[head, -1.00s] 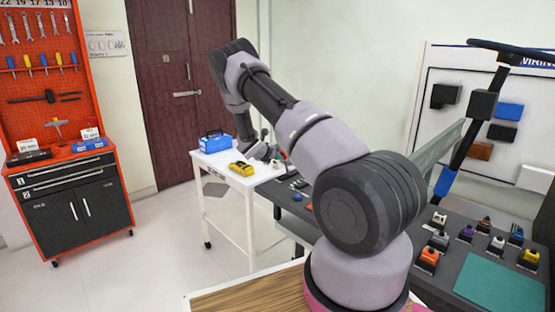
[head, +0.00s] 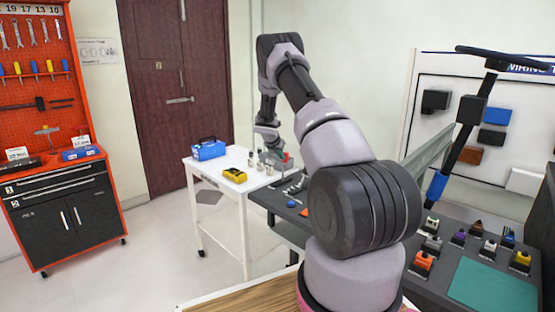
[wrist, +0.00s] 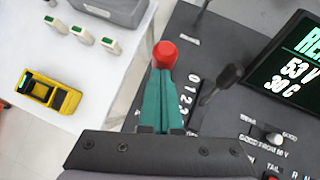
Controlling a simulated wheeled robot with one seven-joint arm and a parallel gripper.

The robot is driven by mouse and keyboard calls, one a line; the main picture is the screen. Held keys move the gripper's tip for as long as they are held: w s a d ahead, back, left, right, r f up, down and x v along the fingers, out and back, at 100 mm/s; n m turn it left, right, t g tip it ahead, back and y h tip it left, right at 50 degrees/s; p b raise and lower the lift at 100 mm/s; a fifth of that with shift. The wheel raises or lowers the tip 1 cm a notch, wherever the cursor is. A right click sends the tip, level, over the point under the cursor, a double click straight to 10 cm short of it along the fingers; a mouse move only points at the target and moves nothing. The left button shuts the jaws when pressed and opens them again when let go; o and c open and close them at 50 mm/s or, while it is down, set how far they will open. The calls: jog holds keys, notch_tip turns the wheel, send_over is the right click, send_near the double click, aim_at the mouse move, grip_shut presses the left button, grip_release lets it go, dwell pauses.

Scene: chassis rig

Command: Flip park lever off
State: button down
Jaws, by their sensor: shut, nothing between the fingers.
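My gripper (wrist: 161,82) has teal fingers closed together, pointing up the wrist view over the dark control panel (wrist: 240,30). A red round knob (wrist: 165,54) sits right at the fingertips; I cannot tell whether they touch it. A dark lever (wrist: 220,82) stands on the panel just right of the fingers, beside a scale of white digits. Another dark lever (wrist: 201,12) is at the top, near a small white label too blurred to read. I cannot tell which lever is the park lever. In the head view my gripper (head: 273,150) is small above the panel's far end.
A display (wrist: 297,60) and small switches (wrist: 273,138) lie to the right. A white cart (head: 238,180) stands against the panel bench's left side, with a yellow device (head: 234,173) and a blue box (head: 208,149) on it. Several coloured buttons (head: 422,262) are nearer me.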

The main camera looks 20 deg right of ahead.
jog(key=shift+w+d+r, duration=0.1)
jog(key=shift+w+d, duration=0.05)
jog(key=shift+d, duration=0.4)
jog(key=shift+w+d+r, duration=0.1)
jog(key=shift+d, duration=0.45)
jog(key=shift+d+r, duration=0.1)
jog(key=shift+d, duration=0.1)
jog(key=shift+a, duration=0.2)
jog(key=v, duration=1.3)
jog(key=shift+s+a+f, duration=0.2)
jog(key=shift+s+f, duration=0.1)
jog(key=shift+s, duration=0.05)
